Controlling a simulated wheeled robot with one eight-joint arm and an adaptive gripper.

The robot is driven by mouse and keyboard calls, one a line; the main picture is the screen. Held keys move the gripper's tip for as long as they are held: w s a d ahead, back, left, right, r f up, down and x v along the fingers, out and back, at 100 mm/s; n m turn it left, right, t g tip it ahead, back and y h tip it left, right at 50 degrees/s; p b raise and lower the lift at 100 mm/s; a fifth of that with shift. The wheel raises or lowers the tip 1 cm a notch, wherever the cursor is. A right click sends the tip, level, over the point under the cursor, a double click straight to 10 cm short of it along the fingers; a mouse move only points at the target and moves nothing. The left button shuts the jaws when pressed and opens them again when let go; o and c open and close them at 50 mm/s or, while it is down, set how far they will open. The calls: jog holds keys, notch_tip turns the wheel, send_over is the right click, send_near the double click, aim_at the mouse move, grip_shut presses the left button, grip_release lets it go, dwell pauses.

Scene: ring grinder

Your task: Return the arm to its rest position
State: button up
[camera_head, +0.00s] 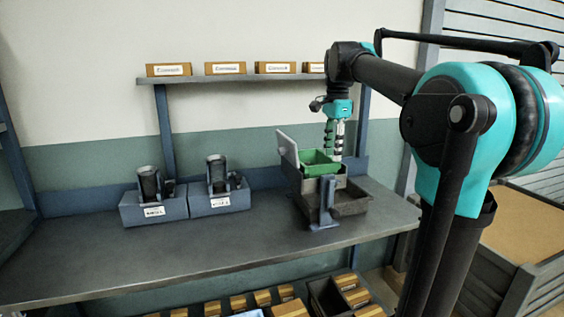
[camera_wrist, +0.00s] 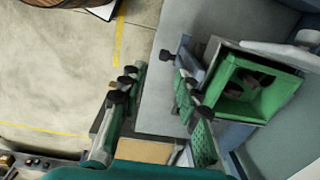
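My arm (camera_head: 385,75) reaches in from the right of the head view, bent at a teal joint. My gripper (camera_head: 334,147) hangs down over the back right of the bench, beside or just above a green tray (camera_head: 317,170); the head view does not settle which. In the wrist view my gripper (camera_wrist: 156,82) shows two green fingers spread apart with nothing between them. The green tray also shows there to the right of the fingers (camera_wrist: 225,85), with a few dark parts inside.
The grey bench (camera_head: 210,245) carries two blue-grey fixtures (camera_head: 153,210) with dark cylinders. A dark bin (camera_head: 350,202) stands below the green tray. Orange boxes line the shelf (camera_head: 240,79). A slatted crate (camera_head: 530,280) stands at right. The bench's left part is clear.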

jog(key=s+d+f+n+t, duration=0.1)
jog(key=s+f+n, duration=0.2)
jog(key=f, duration=0.6)
jog(key=s+d+f+n+t, duration=0.1)
jog(key=s+f+n, duration=0.2)
jog(key=f, duration=0.6)
jog(key=s+d+f+n+t, duration=0.1)
jog(key=s+d+f+n, duration=0.1)
jog(key=s+f+n, duration=0.6)
jog(key=s+f, duration=0.7)
jog(key=f, duration=0.3)
jog(key=shift+s+f+t, duration=0.2)
jog(key=shift+f+t, duration=0.2)
